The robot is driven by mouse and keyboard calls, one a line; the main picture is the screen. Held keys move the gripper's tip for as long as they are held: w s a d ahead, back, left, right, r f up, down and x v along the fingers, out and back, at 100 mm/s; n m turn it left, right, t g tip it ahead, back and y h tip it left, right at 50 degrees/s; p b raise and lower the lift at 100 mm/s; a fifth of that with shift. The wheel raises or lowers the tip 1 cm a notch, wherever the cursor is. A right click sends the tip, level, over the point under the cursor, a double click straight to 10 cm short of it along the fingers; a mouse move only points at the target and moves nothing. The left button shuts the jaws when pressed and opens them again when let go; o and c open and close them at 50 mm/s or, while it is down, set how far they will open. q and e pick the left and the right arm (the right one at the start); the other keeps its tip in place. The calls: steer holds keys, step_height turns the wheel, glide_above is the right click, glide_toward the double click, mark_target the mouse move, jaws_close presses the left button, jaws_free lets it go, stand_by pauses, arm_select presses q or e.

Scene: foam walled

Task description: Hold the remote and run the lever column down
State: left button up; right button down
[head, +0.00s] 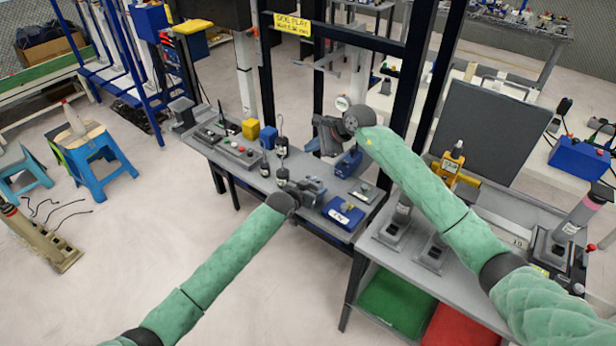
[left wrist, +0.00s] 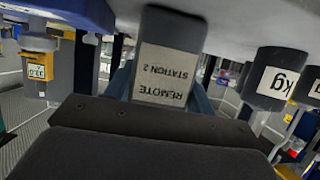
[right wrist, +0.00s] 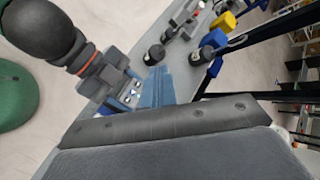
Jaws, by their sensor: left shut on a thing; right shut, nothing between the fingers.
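The remote (left wrist: 165,75) is a dark grey box with a light label reading "REMOTE STATION 2". My left gripper (head: 306,191) is shut on it, with blue fingers at both sides of it in the left wrist view, above the grey bench. In the right wrist view the button face of the remote (right wrist: 132,93) shows blue-and-white arrow buttons. My right gripper (head: 316,144) is shut and empty, above and beyond the left one; its blue fingertips (right wrist: 157,84) appear close to the buttons, contact unclear. I cannot tell for sure which upright is the lever column.
The grey bench (head: 232,172) carries weights, a yellow block (head: 250,129), a blue block (head: 268,137) and a blue box (head: 343,212). A dark frame with a yellow sign (head: 292,24) rises behind it. A second bench with a grey panel (head: 493,130) stands right.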

mark_target(311, 179)
steer(key=shift+f, duration=0.1)
steer(key=shift+f, duration=4.3)
steer(key=shift+f, duration=0.1)
steer(key=shift+f, duration=0.3)
